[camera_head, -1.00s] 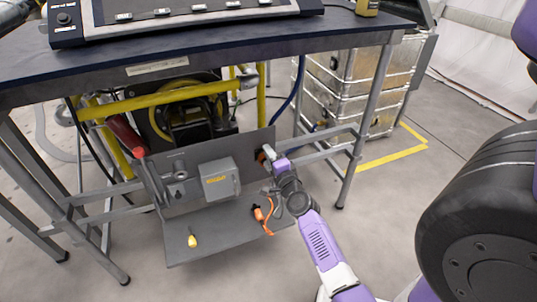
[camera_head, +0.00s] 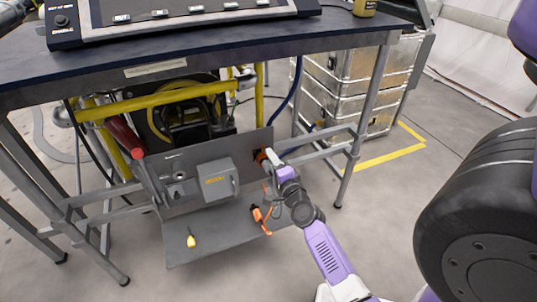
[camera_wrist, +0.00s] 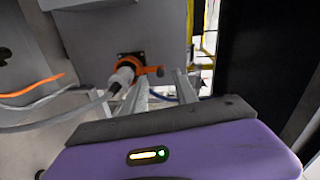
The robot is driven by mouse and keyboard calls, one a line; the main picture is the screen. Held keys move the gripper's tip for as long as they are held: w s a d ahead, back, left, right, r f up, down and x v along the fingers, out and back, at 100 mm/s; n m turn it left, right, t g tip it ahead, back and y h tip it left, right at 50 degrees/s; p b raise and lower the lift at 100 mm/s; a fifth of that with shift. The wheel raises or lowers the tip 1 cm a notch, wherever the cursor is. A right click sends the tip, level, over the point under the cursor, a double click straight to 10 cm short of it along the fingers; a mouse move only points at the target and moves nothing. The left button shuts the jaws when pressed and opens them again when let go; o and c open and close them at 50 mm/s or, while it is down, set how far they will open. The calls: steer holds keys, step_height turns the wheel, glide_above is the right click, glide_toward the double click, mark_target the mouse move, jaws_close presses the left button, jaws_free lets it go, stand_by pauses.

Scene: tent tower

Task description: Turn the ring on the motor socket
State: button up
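The motor socket (camera_head: 259,156) is on the right part of the grey panel under the table. In the wrist view its orange ring (camera_wrist: 143,70) has a tab pointing right. A white plug (camera_wrist: 122,76) with a grey cable sits at the socket, left of the ring. My gripper (camera_head: 272,157) is just in front of the socket. In the wrist view two pale fingers stand apart with a gap between them, just below the ring; my gripper (camera_wrist: 163,80) looks open and empty. Whether a finger touches the ring is unclear.
A grey box (camera_head: 218,180) is mounted on the panel left of the socket. An orange-and-black item (camera_head: 262,214) and a yellow-handled tool (camera_head: 191,238) lie on the lower shelf (camera_head: 225,232). A table leg (camera_head: 365,105) stands to the right. Metal cases (camera_head: 350,85) stand behind it.

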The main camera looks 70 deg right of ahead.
steer(key=shift+v, duration=2.2)
steer(key=s+a+r+n+t+y, duration=0.1)
steer(key=a+r+n+t+y, duration=0.15)
steer(key=a+n, duration=0.7)
steer(key=s+a+r+n+t+y, duration=0.1)
steer(key=a+r+n+t+y, duration=0.2)
steer(key=a+n, duration=0.65)
steer(key=s+a+r+n+g+y, duration=0.15)
steer(key=s+a+n+y, duration=0.3)
steer(key=a, duration=0.65)
steer(key=s+a+r+n+g+y, duration=0.1)
steer(key=s+a+r+n+y, duration=0.15)
steer(key=s+a, duration=0.55)
step_height(320, 180, up, 24)
steer(key=w+a+p, duration=0.1)
steer(key=a+p, duration=0.1)
steer(key=p, duration=2.2)
steer(key=shift+w+a+f+y, duration=0.2)
steer(key=shift+w+f+y, duration=0.05)
steer(key=shift+w+y, duration=0.2)
